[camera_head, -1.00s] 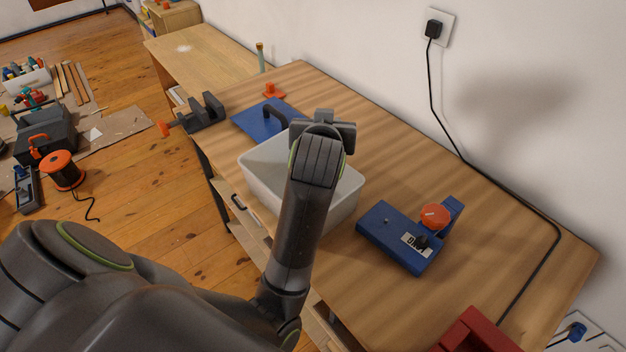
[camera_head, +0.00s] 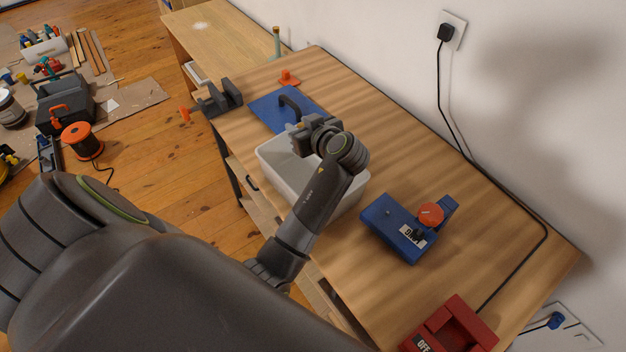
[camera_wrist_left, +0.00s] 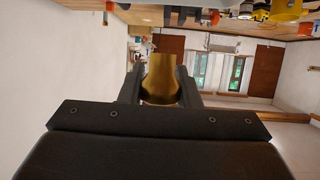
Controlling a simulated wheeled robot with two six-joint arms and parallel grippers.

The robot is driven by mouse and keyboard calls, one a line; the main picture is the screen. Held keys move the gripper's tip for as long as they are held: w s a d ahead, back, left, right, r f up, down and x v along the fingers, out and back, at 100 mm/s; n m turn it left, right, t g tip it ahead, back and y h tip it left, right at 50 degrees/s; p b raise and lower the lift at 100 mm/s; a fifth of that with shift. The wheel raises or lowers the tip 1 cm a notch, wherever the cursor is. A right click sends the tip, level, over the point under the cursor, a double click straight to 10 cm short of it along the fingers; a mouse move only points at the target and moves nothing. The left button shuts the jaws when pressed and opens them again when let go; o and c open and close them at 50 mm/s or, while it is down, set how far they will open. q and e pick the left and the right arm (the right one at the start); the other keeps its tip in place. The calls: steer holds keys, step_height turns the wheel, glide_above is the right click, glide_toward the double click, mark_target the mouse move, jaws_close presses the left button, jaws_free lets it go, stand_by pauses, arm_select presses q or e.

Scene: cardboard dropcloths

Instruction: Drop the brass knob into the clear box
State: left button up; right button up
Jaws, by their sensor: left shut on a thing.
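The brass knob (camera_wrist_left: 160,78) shows in the left wrist view, golden and flared toward the near end, between the dark fingers. My left gripper (camera_head: 294,128) is shut on it. In the head view the gripper points left, overlapping the back rim of the box and the edge of the blue plate behind it. The clear box (camera_head: 284,178) looks whitish and open-topped and stands on the workbench. My left forearm hides its right part and much of its inside. The gripper's height above the box is hard to tell. My right gripper is not in view.
A blue plate with a dark handle (camera_head: 268,110) lies behind the box. A dark vise (camera_head: 222,98) sits at the bench's left edge. A blue device with an orange knob (camera_head: 395,225) and a red box (camera_head: 450,328) stand to the right. The bench (camera_head: 400,150) is bare toward the wall.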

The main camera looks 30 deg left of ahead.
arm_select(q)
step_height(320, 180, down, 4)
steer(key=shift+f+b, duration=0.1)
steer(key=shift+b, duration=1.1)
steer(key=o, duration=1)
steer(key=shift+o, duration=0.2)
steer(key=shift+d, duration=0.1)
